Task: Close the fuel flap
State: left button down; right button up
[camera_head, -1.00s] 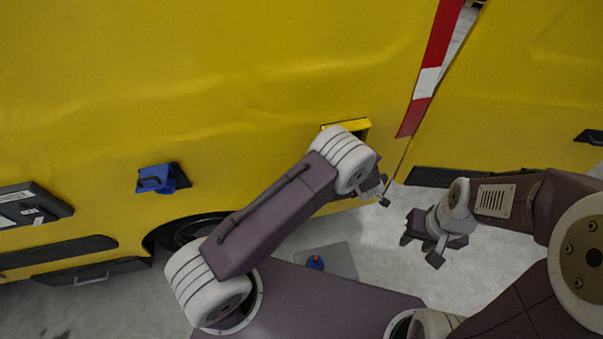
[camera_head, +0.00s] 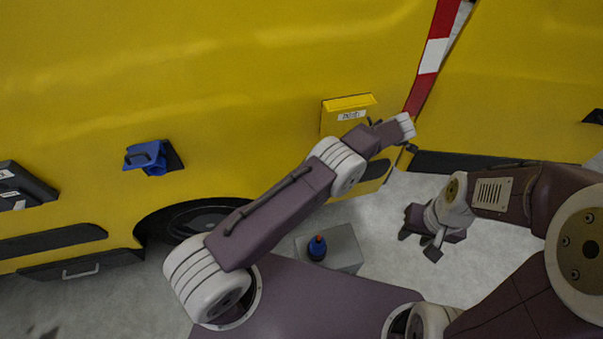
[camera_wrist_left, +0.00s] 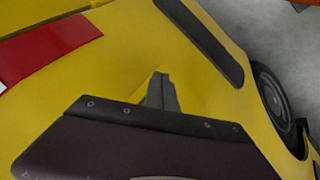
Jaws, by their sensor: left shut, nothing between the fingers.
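The yellow fuel flap (camera_head: 348,103) stands out from the side of the yellow vehicle (camera_head: 230,90), with a white label (camera_head: 351,116) just under its upper panel. It looks open. My left arm reaches up from below, its white wrist just right of and below the flap. My left gripper (camera_wrist_left: 158,88) shows in the left wrist view with its fingers together and empty, in front of yellow bodywork. In the head view its fingers are mostly hidden. I cannot make out the flap in the wrist view. My right gripper (camera_head: 421,245) is open and empty above the floor, well below the flap.
A red-and-white stripe (camera_head: 432,56) runs down right of the flap. A blue fitting (camera_head: 147,158) juts from the vehicle at left. A grey box (camera_head: 346,247) with a blue, red-topped object (camera_head: 317,248) stands below my left arm. A wheel (camera_head: 195,218) sits at lower left.

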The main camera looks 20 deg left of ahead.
pick_arm(q)
jog(key=shift+w+d+f, duration=0.1)
jog(key=shift+w+d, duration=0.05)
jog(key=shift+w, duration=0.25)
pick_arm(e)
jog(key=shift+w+d+f, duration=0.1)
jog(key=shift+w+f, duration=0.15)
jog(key=shift+f, duration=0.3)
pick_arm(q)
jog(key=shift+s, duration=0.15)
pick_arm(e)
jog(key=shift+s, duration=0.15)
